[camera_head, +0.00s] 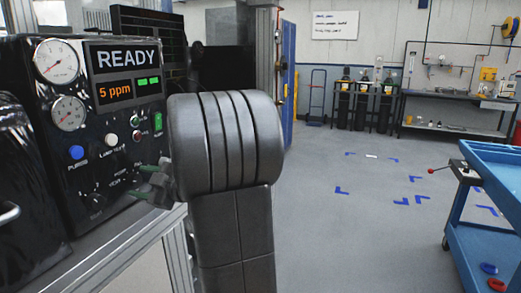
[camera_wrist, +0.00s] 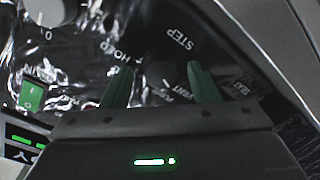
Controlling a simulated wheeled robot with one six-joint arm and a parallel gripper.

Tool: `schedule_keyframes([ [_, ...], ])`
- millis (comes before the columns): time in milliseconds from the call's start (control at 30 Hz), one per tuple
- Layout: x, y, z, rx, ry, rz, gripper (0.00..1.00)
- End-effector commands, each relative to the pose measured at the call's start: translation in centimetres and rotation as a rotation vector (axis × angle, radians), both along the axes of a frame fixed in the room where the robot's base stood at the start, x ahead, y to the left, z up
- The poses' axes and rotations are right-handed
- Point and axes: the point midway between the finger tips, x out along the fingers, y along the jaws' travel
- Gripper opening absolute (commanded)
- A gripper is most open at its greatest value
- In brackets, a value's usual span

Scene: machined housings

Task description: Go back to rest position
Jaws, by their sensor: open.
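My gripper (camera_head: 143,184) is open in front of the lower right of a black control panel (camera_head: 120,178). Its green fingers point left toward the panel in the head view. In the wrist view my gripper (camera_wrist: 160,82) has its fingers apart, with a dark round knob (camera_wrist: 160,72) showing between them. The labels HOLD and STEP show beside this knob. I cannot tell whether the fingers touch it. My wrist and arm hide part of the panel's right edge in the head view.
The panel carries gauges (camera_head: 57,60), a READY display (camera_head: 125,75), a blue button (camera_head: 76,152), a black knob (camera_head: 97,200) and a green switch (camera_head: 158,122). A blue cart (camera_head: 490,210) stands at the right. The floor (camera_head: 340,240) between is open.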

Motion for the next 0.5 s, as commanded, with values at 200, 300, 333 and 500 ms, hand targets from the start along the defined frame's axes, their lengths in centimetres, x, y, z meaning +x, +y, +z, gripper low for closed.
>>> schedule_keyframes([
  [200,-0.8,-2.6,0.2,0.0,-0.002,-0.005,0.55],
  [300,-1.4,-4.2,0.3,-0.001,-0.003,-0.005,0.55],
  [333,-1.5,-4.7,0.3,-0.001,-0.003,-0.005,0.55],
  [500,-2.4,-7.2,0.4,0.0,-0.002,-0.005,0.55],
])
